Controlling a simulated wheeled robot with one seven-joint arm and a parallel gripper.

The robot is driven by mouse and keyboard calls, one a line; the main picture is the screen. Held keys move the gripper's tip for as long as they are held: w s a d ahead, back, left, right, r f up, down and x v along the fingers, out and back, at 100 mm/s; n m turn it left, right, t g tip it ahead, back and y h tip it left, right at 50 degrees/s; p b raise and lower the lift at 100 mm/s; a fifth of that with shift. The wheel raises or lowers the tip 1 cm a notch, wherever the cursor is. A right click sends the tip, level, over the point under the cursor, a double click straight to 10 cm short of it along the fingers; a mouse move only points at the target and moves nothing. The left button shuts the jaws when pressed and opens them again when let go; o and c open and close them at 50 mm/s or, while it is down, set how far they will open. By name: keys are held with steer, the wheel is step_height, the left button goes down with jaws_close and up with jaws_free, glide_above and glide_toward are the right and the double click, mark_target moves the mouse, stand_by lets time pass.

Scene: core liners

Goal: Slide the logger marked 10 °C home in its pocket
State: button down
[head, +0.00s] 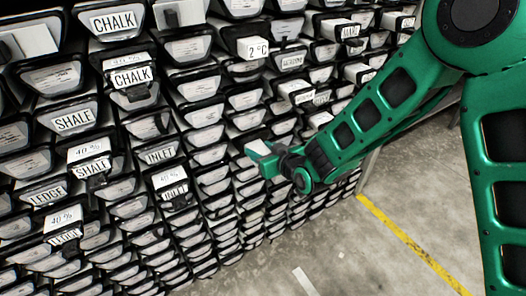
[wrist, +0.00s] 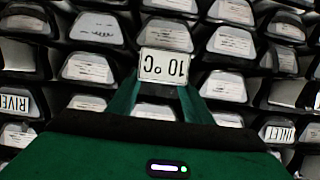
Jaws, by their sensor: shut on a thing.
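The logger marked 10 °C (wrist: 164,66) is a white block whose label reads upside down in the wrist view. It sits between the fingertips of my gripper (wrist: 160,92), which is shut on it. In the head view my gripper (head: 264,160) is at the rack face, right of centre, with the pale end of the logger (head: 258,147) just beyond the fingers. The pocket behind the logger is hidden, and I cannot tell how deep the logger sits.
The rack is full of dark-rimmed trays with pale label fronts. Other loggers stick out, such as one marked 2 °C (head: 257,50) and one marked 40 % (head: 88,149). Trays crowd closely around my gripper. Open concrete floor with a yellow line (head: 410,240) lies at lower right.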

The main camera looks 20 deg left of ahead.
steer(key=shift+w+a, duration=0.6)
steer(key=shift+a, duration=0.1)
steer(key=c, duration=0.8)
jaws_free()
steer(key=shift+r, duration=0.1)
steer(key=shift+w+d, duration=0.1)
steer(key=shift+w, duration=0.15)
steer(key=shift+d, duration=0.15)
steer(key=v, duration=1)
steer(key=shift+s+r, duration=0.1)
steer(key=shift+s, duration=0.45)
